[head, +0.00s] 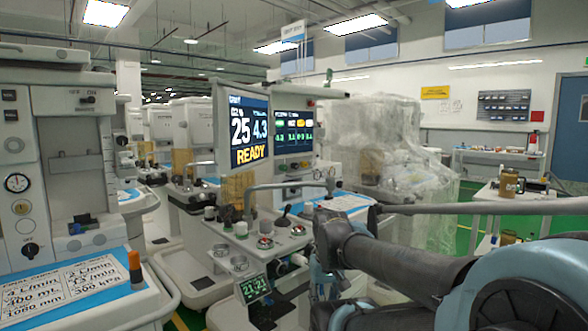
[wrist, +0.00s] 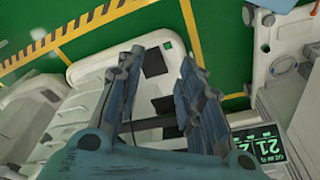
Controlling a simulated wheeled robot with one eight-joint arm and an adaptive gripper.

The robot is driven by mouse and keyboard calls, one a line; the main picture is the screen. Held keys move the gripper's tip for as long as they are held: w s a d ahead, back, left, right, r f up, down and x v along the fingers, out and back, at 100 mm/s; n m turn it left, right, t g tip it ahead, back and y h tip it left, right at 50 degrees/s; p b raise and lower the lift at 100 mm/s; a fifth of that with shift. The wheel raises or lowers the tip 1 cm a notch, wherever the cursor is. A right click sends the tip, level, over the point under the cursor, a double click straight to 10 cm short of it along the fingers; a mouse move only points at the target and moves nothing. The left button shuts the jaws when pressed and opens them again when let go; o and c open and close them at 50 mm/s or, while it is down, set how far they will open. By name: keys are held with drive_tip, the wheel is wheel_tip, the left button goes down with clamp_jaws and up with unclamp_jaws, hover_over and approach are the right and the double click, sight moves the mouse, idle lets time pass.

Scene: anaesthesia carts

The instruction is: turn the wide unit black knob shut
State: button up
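The unit with the large monitor (head: 250,133) stands in the middle of the head view. On its worktop are a black lever-like part (head: 284,216) and red-topped round parts (head: 265,242). I cannot tell for sure which part is the task's black knob. A black knob (head: 30,250) also shows on the unit at the left edge. My gripper (wrist: 162,58) is open and empty in the wrist view, its two fingers apart above a white unit (wrist: 95,110). No knob shows between them. In the head view my arm hides the worktop's right side.
A green-digit display (head: 254,289) sits low on the middle unit; it also shows in the wrist view (wrist: 260,146). A metal rail (head: 290,186) runs over the worktop. A plastic-wrapped unit (head: 390,140) stands behind. Green floor with striped lines (wrist: 70,35) is clear.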

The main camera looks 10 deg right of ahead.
sight(297, 166)
drive_tip(key=shift+w+d, duration=0.25)
drive_tip(key=shift+w, duration=0.15)
drive_tip(key=w+a+r+n+t+y, duration=0.2)
drive_tip(key=w+r+n+t+y, duration=0.15)
drive_tip(key=w+r, duration=0.55)
drive_tip(key=w+a+r+n+t+y, duration=0.25)
drive_tip(key=w+r+n, duration=0.35)
drive_tip(key=w, duration=0.4)
drive_tip(key=w+d+r+n+t+h, duration=0.1)
drive_tip(key=w+d+r+n+t, duration=0.15)
drive_tip(key=w+d+r, duration=0.5)
drive_tip(key=w+d+r+n+t, duration=0.2)
drive_tip(key=w+d+r+t, duration=0.15)
drive_tip(key=w+r, duration=0.8)
drive_tip(key=shift+t, duration=0.3)
drive_tip(key=x, duration=0.6)
drive_tip(key=f+x, duration=0.1)
drive_tip(key=x, duration=1.1)
drive_tip(key=shift+s+d+f, duration=0.1)
drive_tip(key=shift+f, duration=0.15)
